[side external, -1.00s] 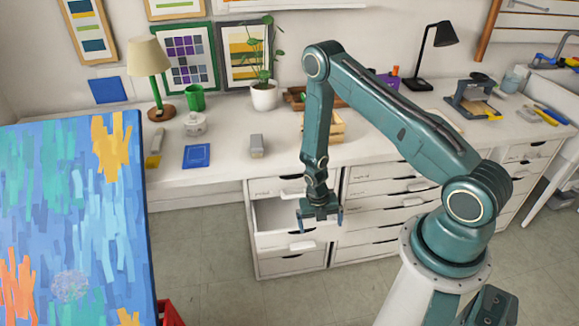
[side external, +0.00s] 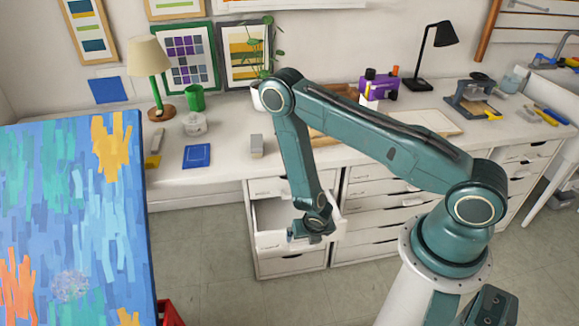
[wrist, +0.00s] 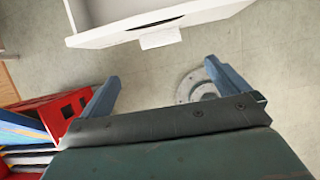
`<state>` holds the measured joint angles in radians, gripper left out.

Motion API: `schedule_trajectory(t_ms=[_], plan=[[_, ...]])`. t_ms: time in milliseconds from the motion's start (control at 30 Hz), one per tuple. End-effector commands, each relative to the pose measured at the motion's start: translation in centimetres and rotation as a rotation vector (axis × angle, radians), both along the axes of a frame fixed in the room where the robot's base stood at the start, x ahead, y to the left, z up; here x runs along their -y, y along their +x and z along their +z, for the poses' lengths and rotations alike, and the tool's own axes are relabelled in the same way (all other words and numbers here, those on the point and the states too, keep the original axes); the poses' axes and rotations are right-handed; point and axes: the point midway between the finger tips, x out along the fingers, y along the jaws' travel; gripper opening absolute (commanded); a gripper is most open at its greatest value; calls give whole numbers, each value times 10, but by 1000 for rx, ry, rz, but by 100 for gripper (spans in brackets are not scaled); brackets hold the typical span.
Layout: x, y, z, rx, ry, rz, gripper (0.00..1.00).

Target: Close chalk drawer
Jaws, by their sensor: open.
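A white drawer (side external: 268,239) is pulled out of the left-hand drawer column under the desk. Its inside looks empty in the part that shows. The drawer's front edge and pale handle tab also show at the top of the wrist view (wrist: 110,32). My gripper (side external: 312,238) hangs low at the right part of the drawer front and hides some of it. In the wrist view my gripper (wrist: 160,72) has its blue fingers spread apart with nothing between them.
Another shut drawer stack (side external: 375,200) stands to the right. The desk (side external: 225,172) above holds a lamp, a mug, a plant pot and tools. A blue painted canvas (side external: 75,220) fills the left. A red crate (wrist: 62,108) stands at the left in the wrist view. Floor is open in front.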

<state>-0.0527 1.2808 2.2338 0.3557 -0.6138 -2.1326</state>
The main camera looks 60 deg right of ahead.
Motion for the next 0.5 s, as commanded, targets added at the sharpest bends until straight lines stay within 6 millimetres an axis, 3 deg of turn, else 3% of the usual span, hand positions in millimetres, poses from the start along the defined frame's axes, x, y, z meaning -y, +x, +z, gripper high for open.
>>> schedule_trajectory(t_ms=[267,500], plan=[[6,5,-19,-2,1,-2,100],[14,13,-48,-2,1,-2,100]])
